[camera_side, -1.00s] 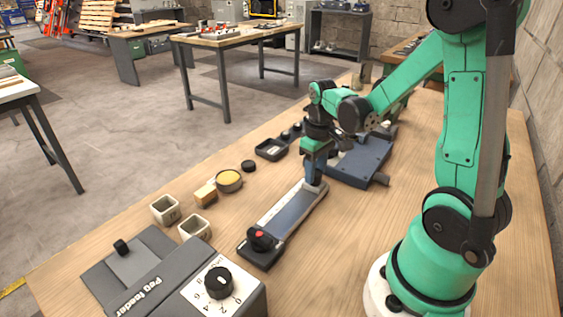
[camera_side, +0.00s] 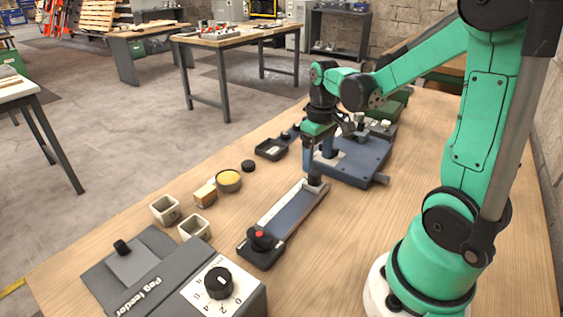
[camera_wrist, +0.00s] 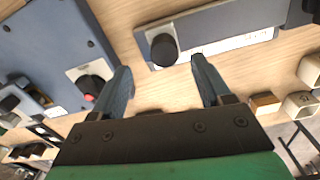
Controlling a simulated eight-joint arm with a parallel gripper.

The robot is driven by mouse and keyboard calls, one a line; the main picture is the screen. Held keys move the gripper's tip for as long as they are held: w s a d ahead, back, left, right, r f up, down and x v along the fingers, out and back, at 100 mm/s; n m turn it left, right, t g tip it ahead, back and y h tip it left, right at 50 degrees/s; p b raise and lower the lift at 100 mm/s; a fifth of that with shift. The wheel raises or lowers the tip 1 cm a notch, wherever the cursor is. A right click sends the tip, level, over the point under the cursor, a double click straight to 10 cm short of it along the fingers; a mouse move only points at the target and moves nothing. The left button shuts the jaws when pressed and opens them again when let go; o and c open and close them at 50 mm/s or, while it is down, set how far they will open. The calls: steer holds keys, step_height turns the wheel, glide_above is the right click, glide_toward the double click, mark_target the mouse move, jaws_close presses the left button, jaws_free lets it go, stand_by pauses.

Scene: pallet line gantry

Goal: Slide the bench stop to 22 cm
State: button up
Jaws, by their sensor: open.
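The bench stop is a long dark rail with a pale scale strip (camera_side: 284,215) lying on the wooden bench. A black round knob (camera_side: 315,177) stands at its far end, and a black knob with a red top (camera_side: 261,238) sits at its near end. In the wrist view the far-end knob (camera_wrist: 163,48) shows beyond my fingers, beside the pale scale (camera_wrist: 225,43). The scale's figures are too small to read. My gripper (camera_side: 318,164) is open and empty just above the far-end knob, apart from it as far as I can see.
A blue fixture (camera_side: 352,163) with a side handle stands close behind the rail's far end. The grey peg feeder (camera_side: 165,285) with its dial is at the near left. Small cups, a yellow-filled round dish (camera_side: 229,180) and a dark tray (camera_side: 271,149) line the left edge. Bench right of the rail is clear.

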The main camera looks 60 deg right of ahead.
steer(key=shift+r, duration=1.15)
steer(key=shift+a+r, duration=0.1)
steer(key=shift+a, duration=0.15)
steer(key=a+r+t, duration=0.1)
steer(key=a+t, duration=0.2)
steer(key=a, duration=0.3)
steer(key=a+r+n+t, duration=0.1)
steer(key=a+r+t, duration=0.1)
steer(key=a+t, duration=0.2)
steer(key=a, duration=0.3)
steer(key=shift+w+a+r+n, duration=0.25)
steer(key=shift+w+a+n, duration=0.05)
steer(key=shift+w, duration=0.05)
